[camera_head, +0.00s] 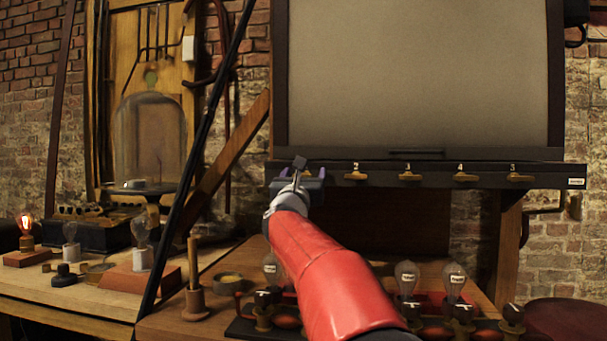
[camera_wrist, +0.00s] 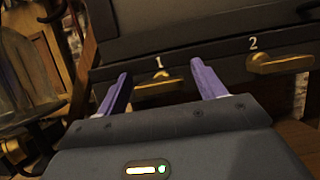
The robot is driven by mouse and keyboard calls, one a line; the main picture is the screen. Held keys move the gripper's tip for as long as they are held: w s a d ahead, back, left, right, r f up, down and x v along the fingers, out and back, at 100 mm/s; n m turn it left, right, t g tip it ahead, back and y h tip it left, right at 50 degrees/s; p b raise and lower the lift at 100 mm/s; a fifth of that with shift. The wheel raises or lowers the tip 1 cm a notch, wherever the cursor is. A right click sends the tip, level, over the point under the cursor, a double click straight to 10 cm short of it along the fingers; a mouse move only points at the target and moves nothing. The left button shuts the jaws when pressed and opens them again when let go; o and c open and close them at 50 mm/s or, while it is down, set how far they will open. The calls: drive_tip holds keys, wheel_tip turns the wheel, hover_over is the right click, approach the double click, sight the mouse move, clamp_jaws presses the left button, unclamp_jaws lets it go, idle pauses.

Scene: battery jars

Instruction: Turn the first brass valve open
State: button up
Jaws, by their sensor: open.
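The first brass valve (camera_wrist: 158,84), under the number 1, sits on the dark rail between the two purple fingers of my gripper (camera_wrist: 162,85) in the wrist view. Its handle lies roughly level along the rail. My gripper is open, with one finger on each side of the valve and no clear contact. In the head view my gripper (camera_head: 299,184) is at the left end of the rail and hides the first valve. The second valve (camera_head: 356,175) is just to the right and also shows in the wrist view (camera_wrist: 280,63).
More brass valves (camera_head: 408,175) line the dark rail (camera_head: 548,183) below a large pale panel (camera_head: 418,75). A dark slanted bar (camera_head: 190,165) stands left of my arm. Small bulbs (camera_head: 407,277) stand on the bench below. A glass bell jar (camera_head: 150,140) is at left.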

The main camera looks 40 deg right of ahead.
drive_tip(key=c, duration=1)
